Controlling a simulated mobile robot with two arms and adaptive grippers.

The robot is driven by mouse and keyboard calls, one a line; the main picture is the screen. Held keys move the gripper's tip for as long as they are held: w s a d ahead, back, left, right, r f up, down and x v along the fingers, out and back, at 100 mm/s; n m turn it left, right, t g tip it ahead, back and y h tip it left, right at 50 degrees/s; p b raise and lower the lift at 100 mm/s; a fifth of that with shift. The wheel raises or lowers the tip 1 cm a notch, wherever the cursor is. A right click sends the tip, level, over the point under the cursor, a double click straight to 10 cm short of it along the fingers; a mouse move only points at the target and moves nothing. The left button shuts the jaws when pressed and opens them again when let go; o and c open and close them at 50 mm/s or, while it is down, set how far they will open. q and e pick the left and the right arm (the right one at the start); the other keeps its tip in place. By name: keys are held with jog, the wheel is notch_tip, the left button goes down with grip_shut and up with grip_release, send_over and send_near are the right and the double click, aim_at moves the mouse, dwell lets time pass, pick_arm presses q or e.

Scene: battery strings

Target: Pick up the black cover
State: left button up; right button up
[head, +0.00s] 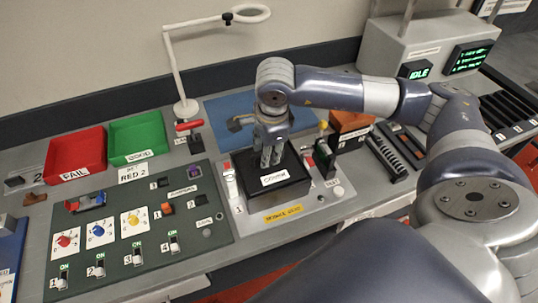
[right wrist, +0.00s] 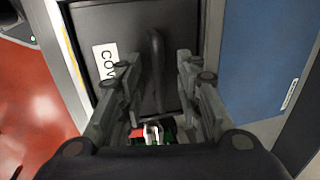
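The black cover (head: 292,188) is a dark box-like lid with a white "COVER" label, sitting on the grey panel in the middle of the bench. It fills the upper middle of the right wrist view (right wrist: 130,25), where a dark upright handle (right wrist: 157,70) shows on it. My right gripper (head: 270,160) points down over the cover. In the right wrist view its two fingers (right wrist: 157,75) stand apart on either side of the handle, with gaps showing, so it looks open. Whether the fingertips touch the cover is unclear. My left gripper is not in view.
A blue mat (head: 225,108) lies behind the cover. Red (head: 75,152) and green (head: 138,135) trays stand at the back left, behind a dark green switch panel (head: 135,265). An orange box (head: 348,125) and black holders stand close right. A magnifier lamp (head: 180,70) rises behind.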

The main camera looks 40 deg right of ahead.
grip_shut()
jog(key=shift+r, duration=0.15)
